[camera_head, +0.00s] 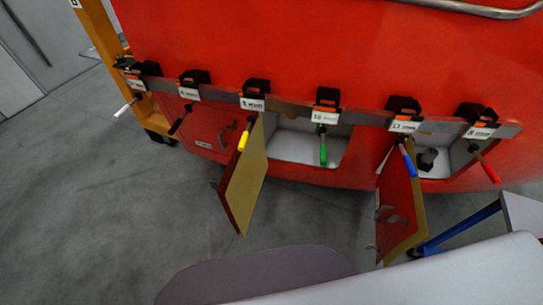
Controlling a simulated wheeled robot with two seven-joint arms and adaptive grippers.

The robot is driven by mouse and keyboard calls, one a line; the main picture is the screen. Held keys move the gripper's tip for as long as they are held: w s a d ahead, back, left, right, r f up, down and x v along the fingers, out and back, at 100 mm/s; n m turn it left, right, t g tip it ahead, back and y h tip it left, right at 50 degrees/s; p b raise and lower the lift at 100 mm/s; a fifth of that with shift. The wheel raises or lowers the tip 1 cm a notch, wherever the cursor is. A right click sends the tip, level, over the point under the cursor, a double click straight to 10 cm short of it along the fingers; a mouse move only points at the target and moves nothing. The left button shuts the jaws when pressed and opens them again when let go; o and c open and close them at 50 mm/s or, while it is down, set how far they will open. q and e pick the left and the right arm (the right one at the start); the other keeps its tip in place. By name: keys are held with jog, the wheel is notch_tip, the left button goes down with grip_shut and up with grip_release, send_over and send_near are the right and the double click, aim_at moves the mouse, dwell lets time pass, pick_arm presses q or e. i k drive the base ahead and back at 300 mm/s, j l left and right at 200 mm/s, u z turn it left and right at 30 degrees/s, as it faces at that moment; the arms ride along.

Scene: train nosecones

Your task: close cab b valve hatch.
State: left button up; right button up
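Two hatch doors hang open on the red nosecone (330,50). The middle door (245,180) is swung outward, its tan edge and inner face toward me, beside an open pale recess (285,143). The right door (397,210) is also swung out, its red face with metal latches showing, beside a second recess (437,172) that holds a dark round fitting (427,159). A red panel (207,128) at the left lies flush and looks closed. I cannot read which hatch is cab B valve. Neither of my grippers is in view.
A metal bar (365,117) crosses in front of the hatches, carrying labelled black holders and several coloured-handle tools that hang down. A yellow post (98,32) stands left. A blue leg (462,229) supports a pale top at right. Grey floor (90,220) is clear at left.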

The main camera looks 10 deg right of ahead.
aim_at(239, 189)
jog(key=i+j+z, duration=0.15)
jog(key=j+z, duration=0.25)
jog(key=j, duration=0.15)
jog(key=i+j+z, duration=0.1)
jog(key=j+z, duration=0.3)
jog(key=j, duration=0.15)
jog(key=j+z, duration=0.4)
jog(key=j, duration=0.15)
jog(key=j+z, duration=0.4)
jog(key=j, duration=0.2)
